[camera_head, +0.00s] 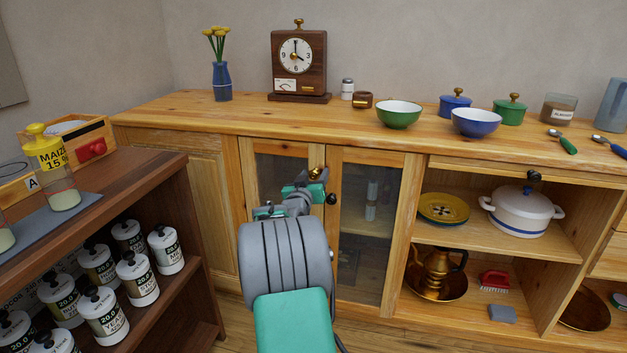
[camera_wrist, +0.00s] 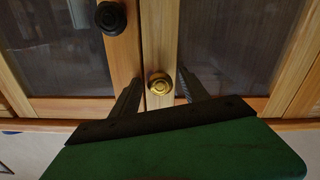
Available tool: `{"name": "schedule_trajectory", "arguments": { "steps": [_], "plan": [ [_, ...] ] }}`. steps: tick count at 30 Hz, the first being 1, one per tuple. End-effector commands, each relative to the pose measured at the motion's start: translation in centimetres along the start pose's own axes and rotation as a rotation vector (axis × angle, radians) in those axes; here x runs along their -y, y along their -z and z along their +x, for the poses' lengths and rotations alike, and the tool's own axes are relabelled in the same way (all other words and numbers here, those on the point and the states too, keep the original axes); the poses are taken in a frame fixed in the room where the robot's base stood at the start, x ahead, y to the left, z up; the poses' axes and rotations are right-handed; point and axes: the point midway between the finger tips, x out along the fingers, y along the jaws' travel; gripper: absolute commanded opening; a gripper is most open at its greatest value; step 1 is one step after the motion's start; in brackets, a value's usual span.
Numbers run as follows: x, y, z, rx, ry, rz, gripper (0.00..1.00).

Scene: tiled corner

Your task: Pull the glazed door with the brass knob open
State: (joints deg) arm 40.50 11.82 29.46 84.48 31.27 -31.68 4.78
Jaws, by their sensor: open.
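The glazed door with the brass knob (camera_head: 270,165) is the left of two glazed cabinet doors, and it looks closed. Its brass knob (camera_head: 316,173) is high on the stile by the middle seam. My gripper (camera_head: 312,184) is at that knob, partly hiding it and the door. In the wrist view the brass knob (camera_wrist: 158,84) shows between the two spread fingers of my gripper (camera_wrist: 158,80), one on each side. The fingers are open and I see no contact with the knob.
The right glazed door (camera_head: 364,220) has a black knob (camera_head: 331,199), close beside the brass one; it also shows in the wrist view (camera_wrist: 111,17). A dark shelf unit (camera_head: 195,215) with several labelled jars stands at the left. Open shelves with a white pot (camera_head: 521,215) are right.

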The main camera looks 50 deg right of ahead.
Motion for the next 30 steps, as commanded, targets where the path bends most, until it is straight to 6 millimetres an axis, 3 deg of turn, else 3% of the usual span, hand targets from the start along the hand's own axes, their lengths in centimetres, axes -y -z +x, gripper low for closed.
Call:
{"name": "schedule_trajectory", "arguments": {
  "steps": [6, 25, 30],
  "plan": [
    [0.02, 0.01, 0.03, 0.001, 0.001, 0.0, 0.52],
    [0.03, -0.02, 0.0, 0.001, 0.001, 0.0, 0.0],
    [0.03, -0.03, -0.01, 0.001, 0.001, 0.0, 0.0]
  ]
}}
